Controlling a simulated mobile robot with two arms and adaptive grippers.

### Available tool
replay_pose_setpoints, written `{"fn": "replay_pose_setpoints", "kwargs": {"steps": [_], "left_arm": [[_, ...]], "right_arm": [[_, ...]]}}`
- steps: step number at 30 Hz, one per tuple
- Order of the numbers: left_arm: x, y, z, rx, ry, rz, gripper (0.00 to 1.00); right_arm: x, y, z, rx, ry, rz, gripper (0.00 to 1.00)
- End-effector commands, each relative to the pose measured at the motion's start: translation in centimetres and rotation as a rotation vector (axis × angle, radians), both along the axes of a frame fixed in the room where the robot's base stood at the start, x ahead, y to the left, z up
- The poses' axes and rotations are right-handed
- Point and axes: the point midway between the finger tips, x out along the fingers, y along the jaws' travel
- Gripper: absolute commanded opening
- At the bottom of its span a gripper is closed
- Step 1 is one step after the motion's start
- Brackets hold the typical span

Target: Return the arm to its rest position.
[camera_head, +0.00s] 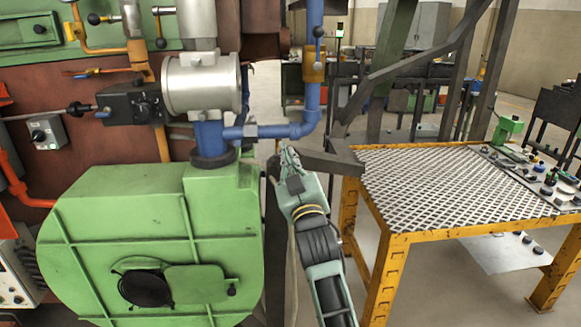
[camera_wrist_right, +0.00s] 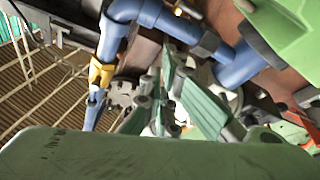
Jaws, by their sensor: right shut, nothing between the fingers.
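My right arm comes in from the bottom centre of the head view, stretched forward and up. Its gripper (camera_head: 287,158) is shut and empty, close to the right side of the green blower housing (camera_head: 150,240) and below the blue pipe (camera_head: 275,131). I cannot tell whether it touches anything. In the right wrist view my gripper (camera_wrist_right: 165,75) shows its green fingers, with the blue pipe (camera_wrist_right: 118,35) behind them. My left arm and gripper are not in view.
A yellow-framed table (camera_head: 395,245) with a mesh top stands to the right of my arm, with knobs and a green device (camera_head: 507,128) at its right edge. A dark slanted beam (camera_head: 430,60) rises behind it. Floor shows between the housing and the table.

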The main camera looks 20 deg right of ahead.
Motion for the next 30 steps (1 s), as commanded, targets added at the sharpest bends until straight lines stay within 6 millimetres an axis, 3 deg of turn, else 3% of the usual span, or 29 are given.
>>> {"fn": "replay_pose_setpoints", "kwargs": {"steps": [4, 10, 14, 17, 23, 26, 30], "left_arm": [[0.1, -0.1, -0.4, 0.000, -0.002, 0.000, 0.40], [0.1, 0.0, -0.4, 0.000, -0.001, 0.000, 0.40], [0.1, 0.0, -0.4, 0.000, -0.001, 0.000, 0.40], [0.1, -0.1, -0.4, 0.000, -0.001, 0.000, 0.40], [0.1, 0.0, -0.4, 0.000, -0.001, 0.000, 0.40], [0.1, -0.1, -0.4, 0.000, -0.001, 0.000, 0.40], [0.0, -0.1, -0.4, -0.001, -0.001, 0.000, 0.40]], "right_arm": [[-1.2, 0.4, -0.5, 0.000, 0.001, 0.001, 0.00], [-1.5, 0.6, -0.9, -0.001, 0.008, 0.002, 0.00], [-0.6, 1.2, -4.7, 0.007, 0.075, 0.022, 0.00], [0.2, 2.1, -10.7, 0.021, 0.178, 0.052, 0.00], [-0.7, 4.2, -26.0, 0.064, 0.433, 0.109, 0.00], [-2.6, 5.0, -33.5, 0.089, 0.559, 0.131, 0.00], [-6.7, 5.8, -43.4, 0.123, 0.732, 0.149, 0.00]]}}
